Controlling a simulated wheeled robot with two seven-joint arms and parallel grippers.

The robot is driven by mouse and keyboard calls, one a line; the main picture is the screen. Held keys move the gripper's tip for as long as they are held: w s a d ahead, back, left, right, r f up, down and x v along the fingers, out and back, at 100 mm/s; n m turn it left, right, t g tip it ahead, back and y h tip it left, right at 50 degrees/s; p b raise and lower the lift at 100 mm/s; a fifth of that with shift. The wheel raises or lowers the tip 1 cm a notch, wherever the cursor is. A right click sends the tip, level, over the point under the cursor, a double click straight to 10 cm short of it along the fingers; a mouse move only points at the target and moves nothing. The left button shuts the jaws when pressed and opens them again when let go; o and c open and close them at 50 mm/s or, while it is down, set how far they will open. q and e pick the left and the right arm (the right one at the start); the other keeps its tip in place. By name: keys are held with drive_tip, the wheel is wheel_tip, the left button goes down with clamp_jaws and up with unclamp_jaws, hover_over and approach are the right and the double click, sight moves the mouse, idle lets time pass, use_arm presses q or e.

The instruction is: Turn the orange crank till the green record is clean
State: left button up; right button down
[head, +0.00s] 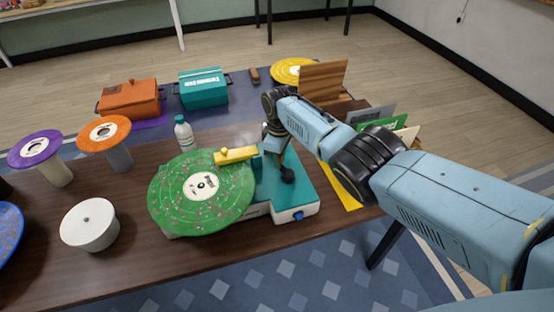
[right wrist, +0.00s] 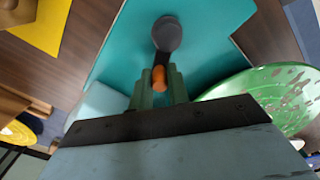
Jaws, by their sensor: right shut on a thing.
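The green record (head: 180,195) lies flat on the teal and white record-cleaning machine (head: 300,190), its surface covered with many pale specks. It also shows at the right of the right wrist view (right wrist: 265,88), with greyish blotches. A yellow arm (head: 236,155) reaches over the record's far edge. The crank's dark hub and lever (right wrist: 167,35) stand on the teal top, and its orange knob (right wrist: 158,78) is between the fingers of my right gripper (right wrist: 155,90), which is shut on it. In the head view my right arm hides the knob. My left gripper is not in view.
A white bottle (head: 184,133) stands behind the record. Orange (head: 130,99) and teal (head: 203,88) boxes stand at the back. Record sleeves (head: 380,120) stand at right.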

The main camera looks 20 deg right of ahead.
drive_tip(key=m, duration=0.1)
drive_tip(key=d+m, duration=0.1)
drive_tip(key=shift+w+r+m, duration=0.1)
drive_tip(key=shift+w+m, duration=0.1)
drive_tip(key=shift+m, duration=0.2)
drive_tip(key=m, duration=0.1)
drive_tip(key=d+m, duration=0.1)
drive_tip(key=shift+m, duration=0.4)
drive_tip(key=shift+d+m+p, duration=0.4)
drive_tip(key=shift+m+p, duration=0.2)
drive_tip(key=shift+m, duration=0.6)
drive_tip(key=shift+s+d+m+p, duration=0.1)
drive_tip(key=shift+d+m+p, duration=0.15)
drive_tip(key=shift+m, duration=0.55)
drive_tip(key=shift+s+d+m+p, duration=0.1)
drive_tip(key=shift+d+m+p, duration=0.15)
drive_tip(key=shift+m, duration=0.55)
drive_tip(key=c, duration=1.3)
unclamp_jaws()
drive_tip(key=shift+s, duration=0.1)
drive_tip(key=shift+c, duration=0.2)
